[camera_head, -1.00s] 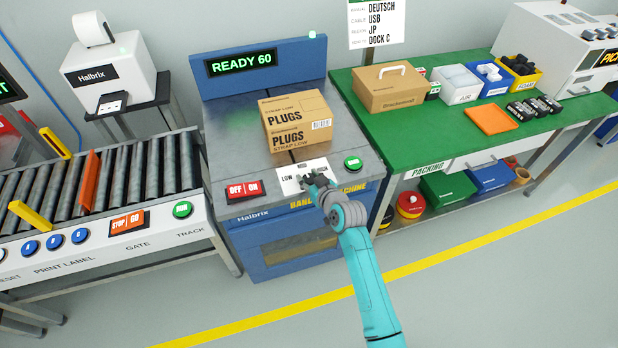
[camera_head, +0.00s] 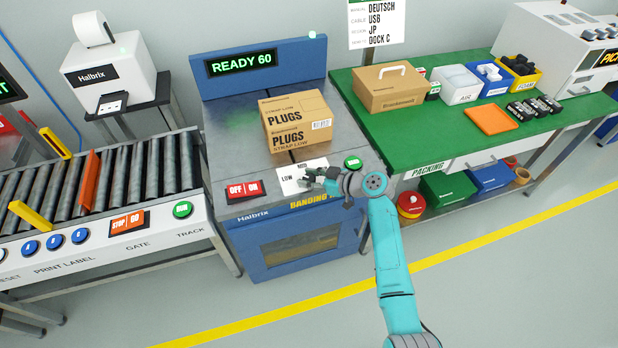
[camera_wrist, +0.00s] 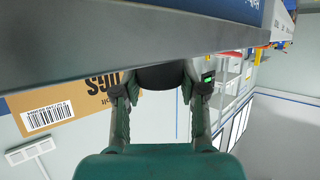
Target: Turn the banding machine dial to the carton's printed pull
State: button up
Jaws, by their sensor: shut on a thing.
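The banding machine (camera_head: 213,120) is blue with a grey steel top, and its display reads READY 60. The carton (camera_head: 298,120) lies on that top, printed PLUGS and STRAP LOW. A white dial plate (camera_head: 289,172) at the front shows LOW at left and MID at the back; its right part is hidden by my arm. My gripper (camera_head: 310,180) reaches in from the right over the plate. In the wrist view, its fingers (camera_wrist: 162,92) are shut on a dark round dial (camera_wrist: 160,76). The dial's pointer is hidden.
A red OFF/ON switch (camera_head: 244,190) sits left of the dial plate, and a green button (camera_head: 353,162) sits close behind my wrist. A roller conveyor (camera_head: 130,185) stands at left. A green packing table (camera_head: 425,140) with boxes and bins stands at right.

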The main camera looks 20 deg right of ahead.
dwell(0.6)
jog(key=o, duration=1.2)
jog(key=shift+c, duration=0.2)
jog(key=v, duration=1.2)
jog(key=shift+w+d, duration=0.15)
jog(key=shift+f, duration=0.1)
